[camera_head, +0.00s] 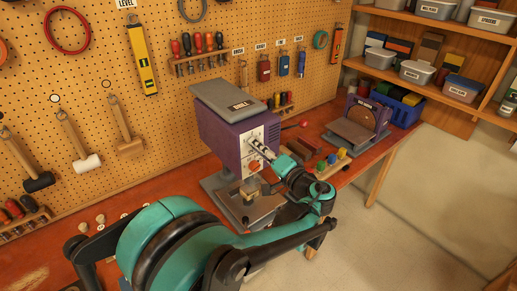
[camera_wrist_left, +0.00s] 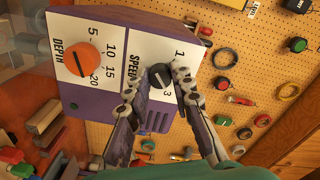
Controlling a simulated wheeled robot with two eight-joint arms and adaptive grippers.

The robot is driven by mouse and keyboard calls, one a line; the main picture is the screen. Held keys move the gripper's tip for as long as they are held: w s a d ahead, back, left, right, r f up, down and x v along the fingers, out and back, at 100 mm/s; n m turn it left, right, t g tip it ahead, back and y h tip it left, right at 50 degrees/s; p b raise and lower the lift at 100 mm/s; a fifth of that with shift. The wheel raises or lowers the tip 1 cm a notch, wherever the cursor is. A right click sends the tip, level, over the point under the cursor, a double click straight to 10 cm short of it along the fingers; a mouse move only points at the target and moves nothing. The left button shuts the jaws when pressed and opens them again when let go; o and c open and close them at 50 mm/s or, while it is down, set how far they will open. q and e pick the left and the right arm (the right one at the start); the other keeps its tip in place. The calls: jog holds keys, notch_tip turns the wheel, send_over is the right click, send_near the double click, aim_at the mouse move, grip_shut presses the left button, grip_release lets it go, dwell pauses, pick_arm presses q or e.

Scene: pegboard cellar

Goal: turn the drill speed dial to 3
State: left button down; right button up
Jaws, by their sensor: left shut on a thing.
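The purple drill press (camera_head: 225,138) stands on the bench against the pegboard, its white panel facing right. My left gripper (camera_head: 262,150) reaches the upper part of this panel. In the left wrist view, the black speed dial (camera_wrist_left: 159,76) sits on the panel beside the word SPEED, with the figures 1 and 3 visible around it. My left gripper (camera_wrist_left: 158,86) is shut on the dial, one finger on each side. The fingers cover part of the scale, and I cannot tell where the dial points. My right gripper is in neither view.
An orange depth dial (camera_wrist_left: 80,60) sits on the same panel beside the speed dial. A disc sander (camera_head: 360,125) and a blue crate (camera_head: 400,105) stand farther along the bench. Coloured blocks (camera_head: 330,162) lie right of the drill. Tools hang on the pegboard behind.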

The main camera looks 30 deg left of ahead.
pick_arm(q)
jog(key=shift+m, duration=0.8)
jog(key=c, duration=1.3)
grip_release()
jog(key=shift+d, duration=0.1)
jog(key=v, duration=1.2)
